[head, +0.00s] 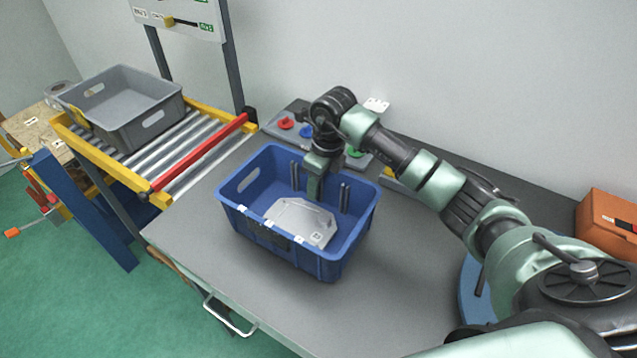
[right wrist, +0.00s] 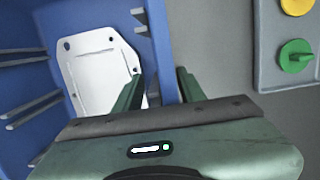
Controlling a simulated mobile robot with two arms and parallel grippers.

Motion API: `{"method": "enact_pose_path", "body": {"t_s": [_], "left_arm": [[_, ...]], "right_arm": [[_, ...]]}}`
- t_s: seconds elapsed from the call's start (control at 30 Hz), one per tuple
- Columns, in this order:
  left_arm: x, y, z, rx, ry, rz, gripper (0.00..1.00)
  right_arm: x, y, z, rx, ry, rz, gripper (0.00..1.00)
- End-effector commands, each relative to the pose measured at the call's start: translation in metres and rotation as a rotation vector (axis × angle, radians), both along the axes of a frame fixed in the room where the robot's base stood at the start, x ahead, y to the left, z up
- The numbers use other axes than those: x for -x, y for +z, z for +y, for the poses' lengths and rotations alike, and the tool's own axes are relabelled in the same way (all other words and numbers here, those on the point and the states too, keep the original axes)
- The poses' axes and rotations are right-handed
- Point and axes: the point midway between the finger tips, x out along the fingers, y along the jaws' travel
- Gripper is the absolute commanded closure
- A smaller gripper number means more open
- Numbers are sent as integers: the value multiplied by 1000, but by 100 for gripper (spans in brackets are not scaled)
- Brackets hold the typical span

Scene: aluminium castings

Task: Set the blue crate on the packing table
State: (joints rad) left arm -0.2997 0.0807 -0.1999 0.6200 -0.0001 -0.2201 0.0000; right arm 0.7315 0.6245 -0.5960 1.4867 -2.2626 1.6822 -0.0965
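The blue crate (head: 263,242) stands upright on a grey-topped table (head: 225,290), with a pale metal casting (head: 300,221) lying inside. The crate (right wrist: 72,20) and the casting (right wrist: 98,72) also show in the right wrist view. My right gripper (head: 316,188) points down at the crate's far wall. In the right wrist view its fingers (right wrist: 160,85) are apart, one on each side of that wall, with a gap showing on the inner side. My left gripper is out of view. I cannot tell for certain which surface is the packing table.
A grey crate (head: 128,110) sits on a roller conveyor (head: 185,135) with a red bar at left. Beyond it is a wooden-topped table (head: 35,125). A panel with coloured knobs (head: 283,122) lies behind the blue crate. An orange box (head: 608,222) is at right.

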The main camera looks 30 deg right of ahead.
Motion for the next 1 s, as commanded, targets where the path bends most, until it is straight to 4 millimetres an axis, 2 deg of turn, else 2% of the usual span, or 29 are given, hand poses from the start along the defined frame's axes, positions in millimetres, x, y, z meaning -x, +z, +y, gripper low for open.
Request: {"method": "enact_pose_path", "body": {"t_s": [0.17,0.27,0.7,0.83,1.0], "left_arm": [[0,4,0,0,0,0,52],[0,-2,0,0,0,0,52],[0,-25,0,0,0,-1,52],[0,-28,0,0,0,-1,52],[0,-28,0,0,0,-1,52]], "right_arm": [[0,4,0,-1,0,0,60],[0,12,-1,0,1,-4,60],[12,98,-8,1,1,-4,60],[14,114,-9,1,1,-2,60],[15,121,-9,-1,0,1,60]]}}
